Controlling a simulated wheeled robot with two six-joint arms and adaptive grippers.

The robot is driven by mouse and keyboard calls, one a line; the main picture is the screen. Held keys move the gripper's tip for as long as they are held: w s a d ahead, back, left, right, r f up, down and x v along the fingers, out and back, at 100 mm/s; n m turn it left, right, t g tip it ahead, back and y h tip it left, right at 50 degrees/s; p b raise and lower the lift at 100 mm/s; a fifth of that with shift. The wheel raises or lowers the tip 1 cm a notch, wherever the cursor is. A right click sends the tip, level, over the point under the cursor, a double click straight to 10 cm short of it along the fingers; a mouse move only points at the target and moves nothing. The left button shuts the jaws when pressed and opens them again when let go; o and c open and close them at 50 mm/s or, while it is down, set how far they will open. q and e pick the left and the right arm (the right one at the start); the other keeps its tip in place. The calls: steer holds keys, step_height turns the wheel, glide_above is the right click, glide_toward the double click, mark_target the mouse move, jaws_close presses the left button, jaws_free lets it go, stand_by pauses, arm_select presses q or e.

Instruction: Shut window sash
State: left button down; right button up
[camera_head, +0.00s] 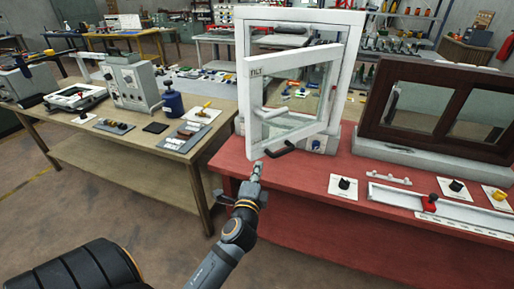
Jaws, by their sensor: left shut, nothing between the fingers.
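The white window sash (251,115) stands ajar in its white frame (357,45), swung out toward me on the left. The frame stands upright on the red bench (313,208). A black handle (280,150) sticks out low at the sash. My left gripper (256,168) is shut and empty. In the picture it lies just below the sash's lower left corner. I cannot tell whether it touches the sash. My right gripper is not in view.
A brown-framed sliding window (437,104) stands on the red bench at the right. Small knobs and a rail with a red slider (429,203) lie before it. A wooden table (141,141) with instruments stands at the left. Floor shows between table and bench.

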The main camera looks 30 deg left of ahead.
arm_select(q)
steer(key=p, duration=0.2)
glide_toward(258, 142)
steer(key=w+d, duration=0.2)
steer(key=w, duration=0.1)
steer(key=a, duration=0.1)
steer(key=w+a, duration=0.2)
steer(key=shift+a+r+p, duration=0.2)
steer(key=shift+r+p, duration=0.05)
steer(key=shift+p, duration=0.15)
steer(key=shift+w+a+f, duration=0.1)
steer(key=shift+a, duration=0.4)
